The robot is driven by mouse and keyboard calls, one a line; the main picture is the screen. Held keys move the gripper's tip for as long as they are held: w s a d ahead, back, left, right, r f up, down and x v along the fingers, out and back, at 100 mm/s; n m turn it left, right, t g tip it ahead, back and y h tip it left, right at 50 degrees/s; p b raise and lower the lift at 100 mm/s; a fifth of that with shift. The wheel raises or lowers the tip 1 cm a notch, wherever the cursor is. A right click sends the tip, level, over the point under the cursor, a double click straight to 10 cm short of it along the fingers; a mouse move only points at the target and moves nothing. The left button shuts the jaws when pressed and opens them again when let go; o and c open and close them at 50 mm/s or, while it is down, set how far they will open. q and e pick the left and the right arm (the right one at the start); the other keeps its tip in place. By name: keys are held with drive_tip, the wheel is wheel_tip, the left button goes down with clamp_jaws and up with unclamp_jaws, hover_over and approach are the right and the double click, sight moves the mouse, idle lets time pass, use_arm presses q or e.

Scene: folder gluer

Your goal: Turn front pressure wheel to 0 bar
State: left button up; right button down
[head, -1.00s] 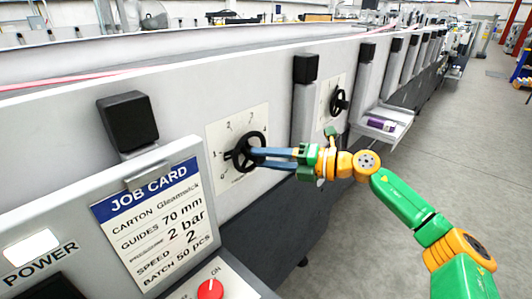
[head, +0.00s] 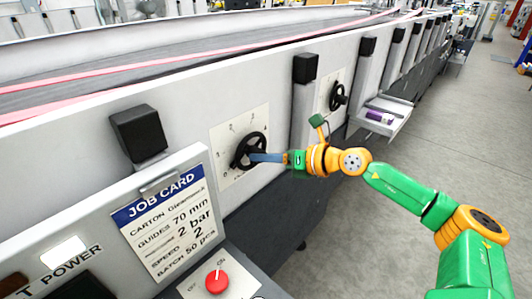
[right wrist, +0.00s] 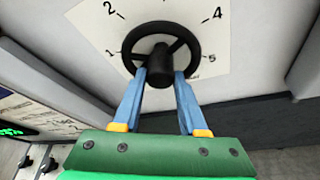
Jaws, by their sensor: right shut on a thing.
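The nearer black pressure wheel (head: 244,146) sits on a white dial plate (head: 222,136) on the machine's side panel. In the right wrist view the wheel (right wrist: 160,29) shows a rim, spokes and a central hub; the dial (right wrist: 207,40) shows 1, 2, 4 and 5 around it. I cannot make out a pointer, so the reading is unclear. My right gripper (head: 256,157) reaches in from the right, its blue fingers at the wheel. In the right wrist view the right gripper (right wrist: 160,77) has a finger on each side of the hub, shut on the wheel. My left gripper is not in view.
A second black wheel (head: 337,97) is farther along the panel. A job card (head: 165,220) reading 2 bar and a red knob (head: 217,282) are at the near left. A small tray (head: 385,118) juts out beyond my wrist. Open floor (head: 470,150) lies to the right.

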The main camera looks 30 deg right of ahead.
idle(0.3)
drive_tip(key=shift+c, duration=2.2)
unclamp_jaws()
drive_tip(key=b+v, duration=0.7)
drive_tip(key=b, duration=0.1)
